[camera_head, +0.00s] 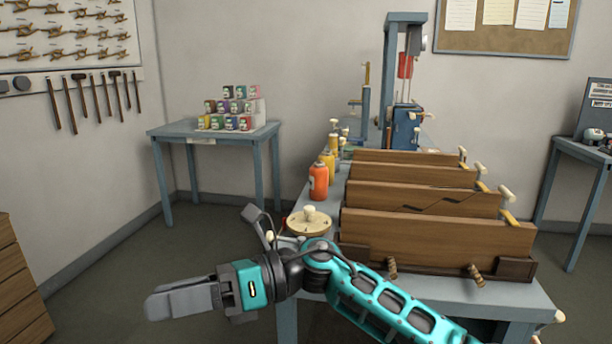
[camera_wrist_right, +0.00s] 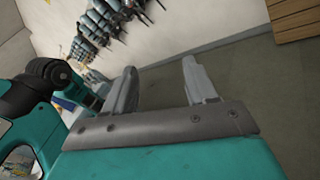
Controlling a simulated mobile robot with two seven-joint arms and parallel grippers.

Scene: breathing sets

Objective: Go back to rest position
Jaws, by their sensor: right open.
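My right gripper (camera_head: 182,300) reaches in from the lower right of the head view, its grey fingers pointing left over the floor in front of the bench. In the right wrist view, my right gripper (camera_wrist_right: 162,88) shows two grey fingers spread apart, with nothing between them. It is open and empty. In the head view its teal arm crosses in front of the bench's near left corner. My left gripper does not show in either view.
A blue-grey bench (camera_head: 258,241) holds several upright wooden boards (camera_head: 430,238), orange and yellow bottles (camera_head: 318,182) and a round wooden disc (camera_head: 309,222). A small table (camera_head: 160,131) with coloured cans stands at the back left. Wooden drawers (camera_head: 20,275) stand at the left edge. The floor between is clear.

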